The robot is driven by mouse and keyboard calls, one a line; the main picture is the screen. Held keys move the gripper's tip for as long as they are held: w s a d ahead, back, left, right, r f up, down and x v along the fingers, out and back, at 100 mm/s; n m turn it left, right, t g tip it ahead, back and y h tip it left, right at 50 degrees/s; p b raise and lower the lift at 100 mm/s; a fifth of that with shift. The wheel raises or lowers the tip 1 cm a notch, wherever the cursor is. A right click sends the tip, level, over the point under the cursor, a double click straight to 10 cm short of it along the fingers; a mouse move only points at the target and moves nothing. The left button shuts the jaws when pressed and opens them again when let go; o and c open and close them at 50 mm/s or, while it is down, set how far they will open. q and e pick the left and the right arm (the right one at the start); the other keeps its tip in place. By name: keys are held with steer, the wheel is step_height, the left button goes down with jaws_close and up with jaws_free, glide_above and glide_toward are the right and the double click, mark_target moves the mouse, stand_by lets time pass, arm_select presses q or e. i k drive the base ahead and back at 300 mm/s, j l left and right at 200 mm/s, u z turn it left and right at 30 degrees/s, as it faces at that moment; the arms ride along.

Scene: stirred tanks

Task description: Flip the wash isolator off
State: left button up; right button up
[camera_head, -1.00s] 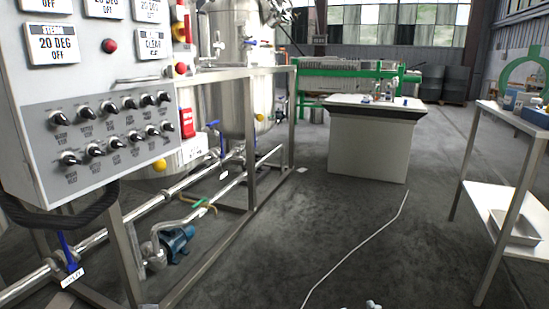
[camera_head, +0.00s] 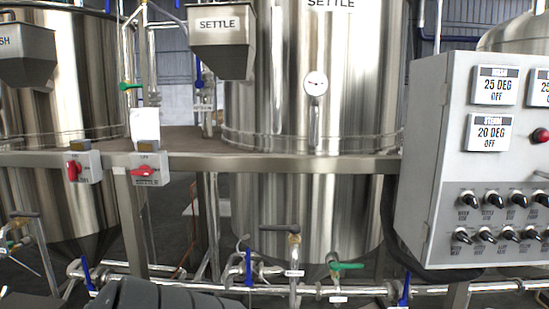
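Two small grey isolator boxes with red handles sit on the steel frame rail at left. The left isolator (camera_head: 82,168) is in front of the left tank, whose hopper (camera_head: 28,52) has a cut-off label ending in "SH". Its red handle (camera_head: 73,170) stands roughly upright. The right isolator (camera_head: 149,169) is nearer the SETTLE tank (camera_head: 310,90); its red handle lies roughly level. The small print on both boxes is too small to read surely. Neither of my grippers shows. A dark ribbed shape at the bottom left may be part of my arm.
A grey control panel (camera_head: 480,160) with several knobs and a red button juts out at right. A low pipe run with blue-handled valves (camera_head: 248,268) and a green-handled valve (camera_head: 347,266) crosses below the rail. The space directly before the isolator boxes looks clear.

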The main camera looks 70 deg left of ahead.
mark_target(74, 169)
steer(key=u, duration=3.35)
